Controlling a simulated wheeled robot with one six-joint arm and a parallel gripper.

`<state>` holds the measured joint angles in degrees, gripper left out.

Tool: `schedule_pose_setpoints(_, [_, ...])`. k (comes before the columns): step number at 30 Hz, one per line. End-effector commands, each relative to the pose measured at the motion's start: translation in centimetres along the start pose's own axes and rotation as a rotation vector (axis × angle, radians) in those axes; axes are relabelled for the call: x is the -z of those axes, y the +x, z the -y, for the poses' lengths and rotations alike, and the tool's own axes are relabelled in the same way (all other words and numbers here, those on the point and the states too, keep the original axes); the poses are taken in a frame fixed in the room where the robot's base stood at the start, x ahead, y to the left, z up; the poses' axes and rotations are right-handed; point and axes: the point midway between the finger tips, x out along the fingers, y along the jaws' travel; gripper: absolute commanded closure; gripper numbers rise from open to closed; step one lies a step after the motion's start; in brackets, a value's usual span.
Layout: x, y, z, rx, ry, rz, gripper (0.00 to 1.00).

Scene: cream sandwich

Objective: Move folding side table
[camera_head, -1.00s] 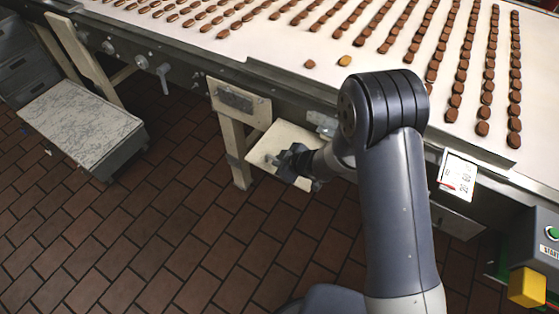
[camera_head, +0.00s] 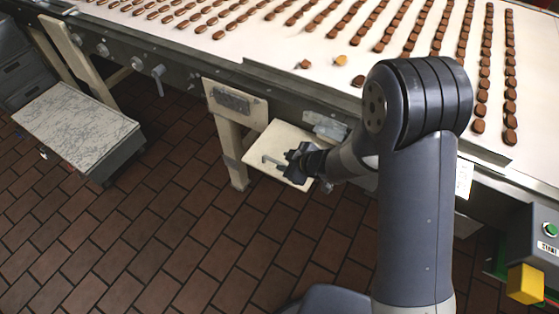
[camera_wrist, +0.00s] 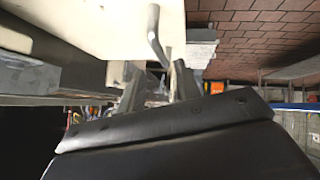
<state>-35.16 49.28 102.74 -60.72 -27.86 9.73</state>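The folding side table is a cream panel (camera_head: 272,139) below the conveyor's front edge, and its pale surface fills the upper left of the wrist view (camera_wrist: 80,18). A bent metal handle (camera_head: 270,160) is on the panel; it also shows in the wrist view (camera_wrist: 155,38). My gripper (camera_head: 292,156) is just right of the handle, in front of the panel, and hides part of it. In the wrist view its two fingers (camera_wrist: 158,82) stand apart, with the handle's near end in line with the gap. I cannot tell whether they touch it.
The conveyor (camera_head: 290,42) carries rows of brown sweets above the panel. A marble-topped cart (camera_head: 72,122) stands at the left. A control box with a yellow part (camera_head: 526,284) is at the lower right. The tiled floor (camera_head: 170,220) in front is clear.

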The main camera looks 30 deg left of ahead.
Motion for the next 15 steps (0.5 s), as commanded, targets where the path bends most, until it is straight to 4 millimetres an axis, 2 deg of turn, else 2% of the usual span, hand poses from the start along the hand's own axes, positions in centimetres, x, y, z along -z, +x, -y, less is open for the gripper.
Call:
schedule_pose_setpoints(1, [0.1, -1.1, -0.1, -0.002, -0.001, -0.001, 0.68])
schedule_pose_setpoints(6, [0.1, -3.5, -0.1, -0.002, 0.000, -0.001, 0.68])
schedule_pose_setpoints(15, [0.0, -5.0, 0.0, 0.000, 0.000, -0.001, 0.68])
